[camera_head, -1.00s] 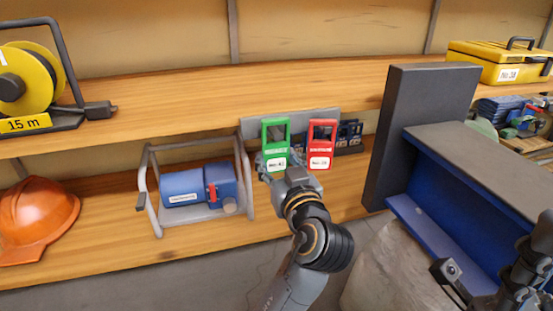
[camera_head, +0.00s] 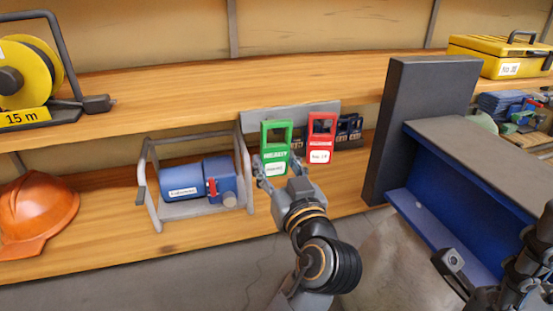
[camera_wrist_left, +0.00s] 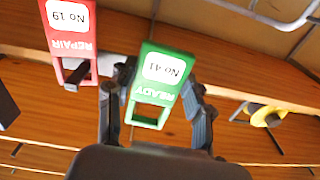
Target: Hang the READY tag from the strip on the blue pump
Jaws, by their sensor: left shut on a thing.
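The green READY tag (camera_head: 275,152) is held in front of the grey strip (camera_head: 310,108). In the left wrist view the green tag (camera_wrist_left: 160,75), marked No 41, appears upside down between the two dark fingers. My left gripper (camera_head: 272,178) is shut on its lower part in the head view. The blue pump (camera_head: 186,181) sits in a grey tube frame to the left, with a red lever (camera_head: 212,188) on its body. My right gripper (camera_head: 480,275) is partly in view at the lower right; its jaw state is unclear.
A dark upright panel (camera_head: 415,130) stands further right. An orange helmet (camera_head: 38,212) lies far left. The upper shelf (camera_head: 180,92) overhangs the pump.

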